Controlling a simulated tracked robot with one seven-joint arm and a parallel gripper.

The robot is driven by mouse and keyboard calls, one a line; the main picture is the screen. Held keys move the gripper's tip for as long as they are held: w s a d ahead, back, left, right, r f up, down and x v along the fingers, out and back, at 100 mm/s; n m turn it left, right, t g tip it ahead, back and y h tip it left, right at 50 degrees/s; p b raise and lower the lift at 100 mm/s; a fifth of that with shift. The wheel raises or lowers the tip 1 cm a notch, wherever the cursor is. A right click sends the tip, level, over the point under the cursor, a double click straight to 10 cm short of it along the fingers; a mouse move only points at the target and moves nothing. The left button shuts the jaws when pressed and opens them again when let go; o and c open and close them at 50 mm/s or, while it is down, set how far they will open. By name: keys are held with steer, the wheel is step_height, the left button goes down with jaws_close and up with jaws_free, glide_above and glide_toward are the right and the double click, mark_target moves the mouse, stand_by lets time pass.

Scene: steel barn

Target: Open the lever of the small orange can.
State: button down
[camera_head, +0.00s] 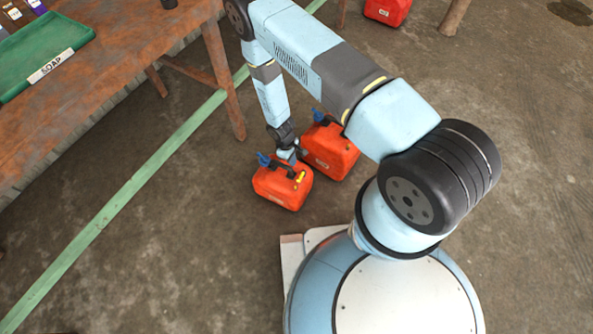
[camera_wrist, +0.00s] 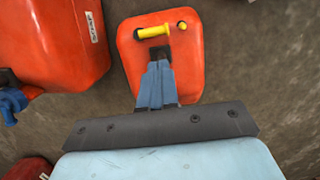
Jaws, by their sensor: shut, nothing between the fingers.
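The small orange can (camera_head: 283,190) stands on the floor, the nearer of two cans under my arm. Its yellow lever (camera_head: 300,178) is on the top, at the right side, and a blue part (camera_head: 263,160) sticks up at its left. In the wrist view the can (camera_wrist: 130,60) is at top centre, with the yellow lever (camera_wrist: 152,31) lying across near its far end. My gripper (camera_head: 291,160) is low over the can's top. In the wrist view its blue fingers (camera_wrist: 157,68) are shut together, tips at the dark handle area just short of the lever. Contact cannot be told.
A larger orange can (camera_head: 335,155) stands close behind the small one; it fills the left of the wrist view (camera_wrist: 60,45). A third red can (camera_head: 388,10) is farther back. A rusty table (camera_head: 130,55) with a green tray (camera_head: 45,55) stands left. The floor right is clear.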

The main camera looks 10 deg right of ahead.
glide_above(296, 178)
step_height(296, 178, down, 10)
steer(key=shift+r, duration=0.15)
stand_by(0.4)
